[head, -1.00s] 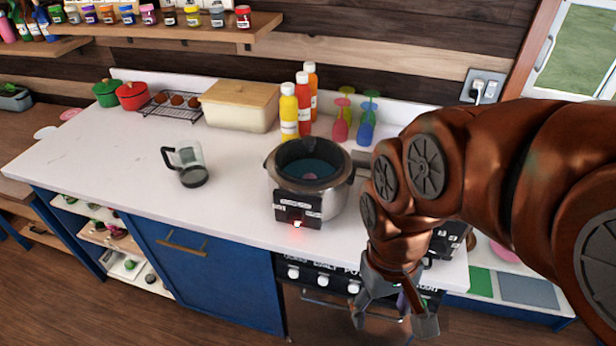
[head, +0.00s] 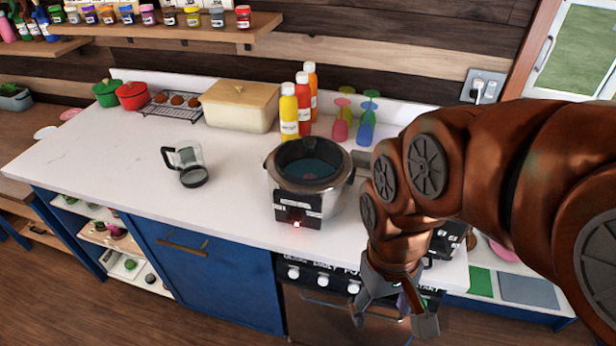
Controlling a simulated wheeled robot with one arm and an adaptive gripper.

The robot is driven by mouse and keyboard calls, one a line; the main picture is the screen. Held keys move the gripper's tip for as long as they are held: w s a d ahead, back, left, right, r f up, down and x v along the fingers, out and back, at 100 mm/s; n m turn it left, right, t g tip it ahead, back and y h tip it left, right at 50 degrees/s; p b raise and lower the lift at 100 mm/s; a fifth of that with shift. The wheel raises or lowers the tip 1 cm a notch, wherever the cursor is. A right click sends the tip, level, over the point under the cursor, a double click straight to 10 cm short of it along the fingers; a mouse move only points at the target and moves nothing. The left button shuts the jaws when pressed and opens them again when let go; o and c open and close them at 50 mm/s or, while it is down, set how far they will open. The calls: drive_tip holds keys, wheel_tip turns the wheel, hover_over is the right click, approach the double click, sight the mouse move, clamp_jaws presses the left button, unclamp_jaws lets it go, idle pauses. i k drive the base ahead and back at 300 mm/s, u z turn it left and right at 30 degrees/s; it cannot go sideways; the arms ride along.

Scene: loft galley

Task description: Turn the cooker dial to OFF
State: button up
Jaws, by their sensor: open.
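The rice-cooker-like cooker (head: 310,178) stands on the white counter, with a dark pot inside and a black front panel (head: 298,206) with a red glowing light at its foot. Below the counter edge is an oven front with white dials (head: 322,281) in a row under printed labels too small to read fully. My gripper (head: 394,320) is open, pointing down in front of the oven, right of the visible dials. It and my arm hide the right part of the oven panel. I cannot tell which dial setting is selected.
A glass jug (head: 188,164) stands left of the cooker. Sauce bottles (head: 289,112), a bread bin (head: 240,106) and colored glasses (head: 366,122) stand behind. A blue cabinet (head: 205,275) is left of the oven.

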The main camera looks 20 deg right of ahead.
sight(295, 214)
drive_tip(key=u, duration=0.55)
drive_tip(key=k, duration=1.3)
drive_tip(key=u, duration=0.75)
drive_tip(key=i, duration=0.6)
drive_tip(key=u, duration=0.15)
